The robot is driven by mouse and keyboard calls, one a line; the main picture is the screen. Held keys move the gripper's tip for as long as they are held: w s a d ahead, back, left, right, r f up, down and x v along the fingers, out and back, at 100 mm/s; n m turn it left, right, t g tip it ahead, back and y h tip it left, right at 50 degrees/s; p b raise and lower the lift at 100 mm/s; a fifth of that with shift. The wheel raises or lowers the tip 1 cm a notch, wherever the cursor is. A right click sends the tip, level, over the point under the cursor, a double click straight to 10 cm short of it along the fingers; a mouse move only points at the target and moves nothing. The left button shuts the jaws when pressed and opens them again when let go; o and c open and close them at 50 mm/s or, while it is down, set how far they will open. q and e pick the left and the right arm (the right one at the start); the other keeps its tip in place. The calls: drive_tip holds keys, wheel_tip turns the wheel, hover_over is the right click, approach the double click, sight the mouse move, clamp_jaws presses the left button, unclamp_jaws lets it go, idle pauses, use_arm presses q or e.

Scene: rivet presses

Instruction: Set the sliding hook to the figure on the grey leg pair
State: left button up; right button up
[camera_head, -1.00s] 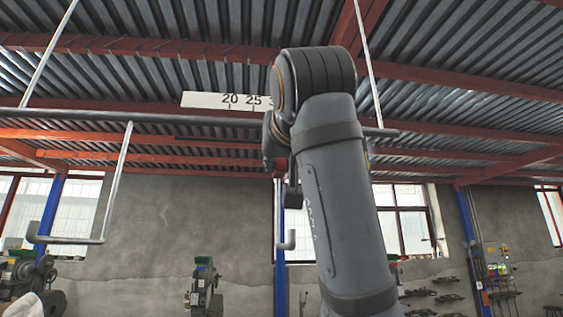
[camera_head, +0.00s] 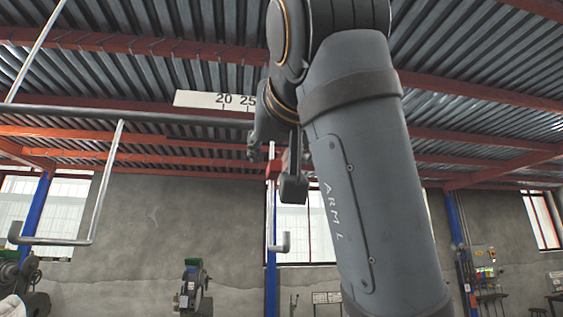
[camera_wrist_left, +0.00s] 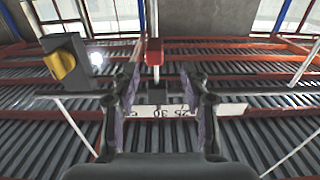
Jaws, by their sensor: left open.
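The sliding hook hangs from a grey rail (camera_head: 60,110). It has a red block (camera_head: 272,168) on a thin pale rod and a bent grey foot (camera_head: 282,243). A white scale (camera_head: 200,99) above the rail shows 20 and 25 in the head view; my arm covers its right part. In the left wrist view the scale (camera_wrist_left: 232,110) shows 25 and 30 upside down. My left gripper (camera_head: 280,162) is open near the red block. In the left wrist view the block (camera_wrist_left: 153,52) lies between and beyond the open fingers (camera_wrist_left: 160,78). I cannot identify the grey leg pair. My right gripper is out of view.
A bent grey bar (camera_head: 105,180) hangs from the rail at the left. Presses (camera_head: 192,288) stand low by the wall, well below the rail.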

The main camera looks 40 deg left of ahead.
sight(272, 180)
use_arm(q)
drive_tip(key=b, duration=0.4)
drive_tip(key=shift+w+f+b, duration=0.3)
drive_tip(key=shift+w+f, duration=0.05)
drive_tip(key=shift+w, duration=0.05)
drive_tip(key=shift+r+p, duration=0.3)
drive_tip(key=shift+r, duration=0.15)
drive_tip(key=p+x, duration=0.4)
drive_tip(key=x, duration=0.6)
drive_tip(key=shift+w+a+p, duration=0.15)
drive_tip(key=shift+w+p, duration=0.15)
drive_tip(key=shift+p, duration=0.05)
drive_tip(key=shift+s, duration=0.1)
clamp_jaws()
drive_tip(key=shift+f, duration=0.1)
